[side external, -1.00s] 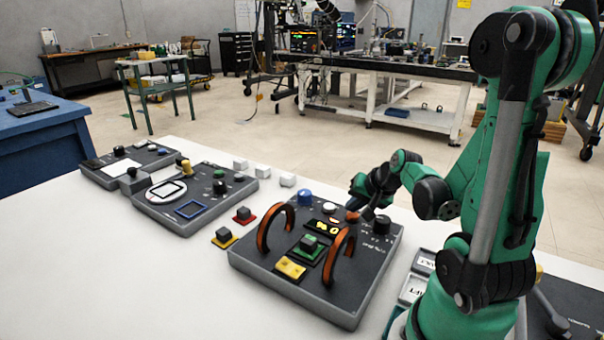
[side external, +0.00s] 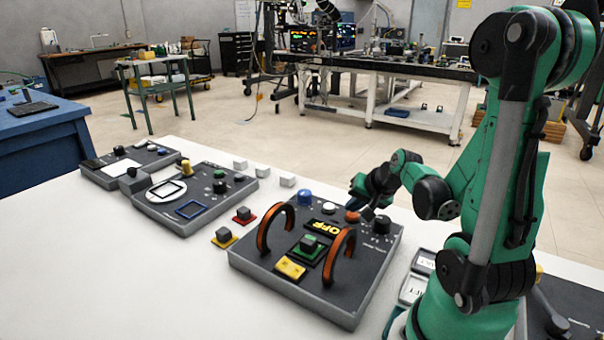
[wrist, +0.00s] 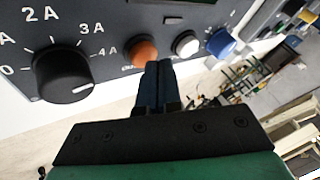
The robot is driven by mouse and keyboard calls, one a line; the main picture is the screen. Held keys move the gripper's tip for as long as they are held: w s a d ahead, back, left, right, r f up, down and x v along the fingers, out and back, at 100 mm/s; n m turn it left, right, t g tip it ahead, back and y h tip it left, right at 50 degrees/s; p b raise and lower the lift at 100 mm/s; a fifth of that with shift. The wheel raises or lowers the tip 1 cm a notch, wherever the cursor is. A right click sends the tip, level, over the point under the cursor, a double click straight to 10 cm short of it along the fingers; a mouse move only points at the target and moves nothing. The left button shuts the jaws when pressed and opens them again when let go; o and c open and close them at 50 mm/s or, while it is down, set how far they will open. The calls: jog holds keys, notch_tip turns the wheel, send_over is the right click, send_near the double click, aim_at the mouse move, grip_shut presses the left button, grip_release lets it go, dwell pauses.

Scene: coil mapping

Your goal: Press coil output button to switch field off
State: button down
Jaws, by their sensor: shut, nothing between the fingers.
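The coil panel (side external: 345,305) is a grey box with two upright copper-coloured coils (side external: 340,258) on its top. Its yellow display (side external: 325,227) reads OFF. An orange button (side external: 352,216) sits at the panel's far edge and also shows in the wrist view (wrist: 143,50); its label is too small to read. My gripper (side external: 364,213) is shut and empty, with its fingertips at the orange button. In the wrist view the fingertips (wrist: 158,66) overlap the button's lower right edge; I cannot tell whether they touch it.
A black dial (wrist: 65,74) with current marks lies left of the orange button in the wrist view. A white button (wrist: 186,44) and a blue knob (wrist: 221,43) lie to its right. A green-based block (side external: 309,243) sits between the coils.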

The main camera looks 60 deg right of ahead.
aim_at(354, 216)
jog(key=shift+r, duration=3)
jog(key=w+a+r+n+y, duration=0.1)
jog(key=w+a+n, duration=0.1)
jog(key=a+n, duration=0.4)
jog(key=w+a+r+n+y, duration=0.1)
jog(key=w+a+n, duration=0.1)
jog(key=a+n, duration=0.5)
jog(key=a, duration=0.5)
jog(key=shift+a+y, duration=0.35)
jog(key=shift+y, duration=0.05)
